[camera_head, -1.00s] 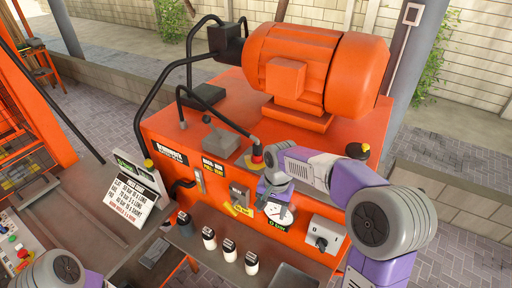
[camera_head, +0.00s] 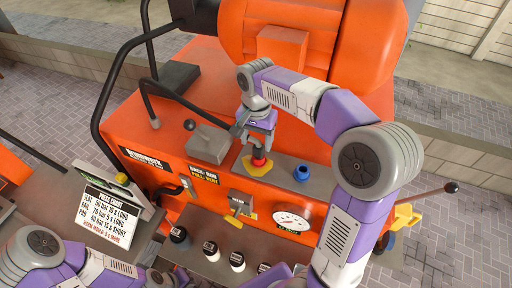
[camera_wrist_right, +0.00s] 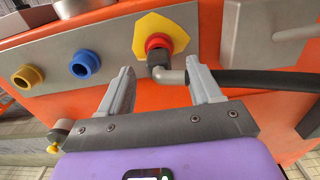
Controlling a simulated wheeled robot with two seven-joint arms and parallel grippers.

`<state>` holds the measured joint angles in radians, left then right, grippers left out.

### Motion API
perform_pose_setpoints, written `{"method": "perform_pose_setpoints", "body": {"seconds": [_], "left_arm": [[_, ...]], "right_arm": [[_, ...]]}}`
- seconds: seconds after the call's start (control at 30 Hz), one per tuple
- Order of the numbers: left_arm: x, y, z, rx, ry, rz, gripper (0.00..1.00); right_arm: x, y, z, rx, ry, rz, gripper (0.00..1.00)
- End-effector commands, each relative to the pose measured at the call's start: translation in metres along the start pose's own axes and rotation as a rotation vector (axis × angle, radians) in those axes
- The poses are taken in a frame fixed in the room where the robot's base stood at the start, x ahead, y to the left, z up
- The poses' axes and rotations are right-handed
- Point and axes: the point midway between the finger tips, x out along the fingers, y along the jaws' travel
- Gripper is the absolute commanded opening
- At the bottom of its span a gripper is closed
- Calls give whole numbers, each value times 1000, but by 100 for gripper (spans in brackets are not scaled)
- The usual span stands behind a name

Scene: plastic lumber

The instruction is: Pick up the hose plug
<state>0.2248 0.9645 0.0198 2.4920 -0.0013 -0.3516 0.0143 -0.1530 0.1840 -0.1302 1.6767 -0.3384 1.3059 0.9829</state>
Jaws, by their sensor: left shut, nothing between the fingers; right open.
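The hose plug is a grey elbow with a dark tip (camera_wrist_right: 168,75) on the end of a black hose (camera_wrist_right: 265,80). In the right wrist view it sits at a red port (camera_wrist_right: 158,42) on a yellow plate (camera_wrist_right: 178,32). My right gripper (camera_head: 260,143) is open above the red port; in the wrist view its fingertips (camera_wrist_right: 160,75) are on either side of the plug, not closed on it. In the head view the gripper largely hides the plug. My left gripper (camera_head: 155,277) is shut and empty at the lower left, partly cut off.
A blue port (camera_head: 301,173) and, in the wrist view, a yellow port (camera_wrist_right: 27,77) share the panel. A gauge (camera_head: 291,221), a lever box (camera_head: 209,143) and a large orange motor (camera_head: 290,50) are close. A sign (camera_head: 108,214) stands left.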

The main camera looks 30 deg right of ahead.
Motion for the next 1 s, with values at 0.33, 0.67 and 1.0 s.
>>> {"method": "perform_pose_setpoints", "body": {"seconds": [0.33,0.67,1.0], "left_arm": [[-2,1,-1,0,2,0,0],[-2,1,-1,0,2,0,0],[-2,1,-1,0,2,0,0]], "right_arm": [[47,6,-7,-1,-2,3,64],[51,6,-7,-1,0,1,58],[51,6,-7,-1,0,0,6]]}}
